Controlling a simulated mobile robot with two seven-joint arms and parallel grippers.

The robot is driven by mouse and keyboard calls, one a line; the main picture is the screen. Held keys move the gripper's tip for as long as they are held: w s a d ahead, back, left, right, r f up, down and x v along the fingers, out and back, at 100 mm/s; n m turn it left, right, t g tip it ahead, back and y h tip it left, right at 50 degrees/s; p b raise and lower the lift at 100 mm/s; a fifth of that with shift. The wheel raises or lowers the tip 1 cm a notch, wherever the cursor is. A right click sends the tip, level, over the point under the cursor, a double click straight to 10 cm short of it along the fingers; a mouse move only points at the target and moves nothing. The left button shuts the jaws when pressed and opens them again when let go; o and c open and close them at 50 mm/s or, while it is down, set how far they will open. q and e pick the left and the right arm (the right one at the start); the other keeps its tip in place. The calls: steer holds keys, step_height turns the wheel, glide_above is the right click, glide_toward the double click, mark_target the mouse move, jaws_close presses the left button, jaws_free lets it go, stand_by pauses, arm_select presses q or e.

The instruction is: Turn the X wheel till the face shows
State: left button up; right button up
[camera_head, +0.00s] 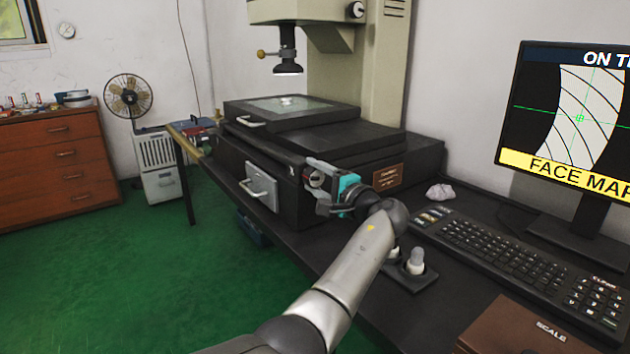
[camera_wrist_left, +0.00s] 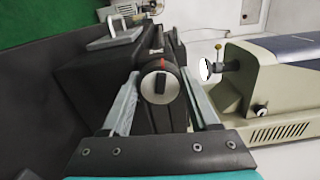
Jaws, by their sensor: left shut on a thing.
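My left gripper (camera_head: 316,184) is at the front right of the dark measuring machine base (camera_head: 275,165). It is shut on a round wheel, and I read no letter on it. In the left wrist view the wheel (camera_wrist_left: 160,88) is silver with a dark bar across its face and a red mark at its top edge. It sits between the two fingers. The screen (camera_head: 560,125) shows a white curved band with dark arcs, a green crosshair on it, and a yellow strip with the cut-off words "FACE MAR". My right gripper is not in view.
The glass stage (camera_head: 290,108) carries a small pale thing under the lens (camera_head: 287,62). A grey plate with a handle (camera_head: 262,187) is on the base's front.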

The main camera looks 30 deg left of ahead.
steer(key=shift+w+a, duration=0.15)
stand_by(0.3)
arm_select(q)
steer(key=o, duration=1.4)
steer(key=shift+c, duration=0.2)
steer(key=shift+d, duration=0.1)
steer(key=shift+s+d, duration=0.15)
steer(key=shift+d, duration=0.3)
steer(key=shift+p+v, duration=0.65)
steer(key=shift+v, duration=0.2)
steer(key=p+v, duration=0.3)
steer(key=v, duration=0.9)
steer(key=shift+d+p, duration=0.25)
steer(key=shift+p, duration=0.05)
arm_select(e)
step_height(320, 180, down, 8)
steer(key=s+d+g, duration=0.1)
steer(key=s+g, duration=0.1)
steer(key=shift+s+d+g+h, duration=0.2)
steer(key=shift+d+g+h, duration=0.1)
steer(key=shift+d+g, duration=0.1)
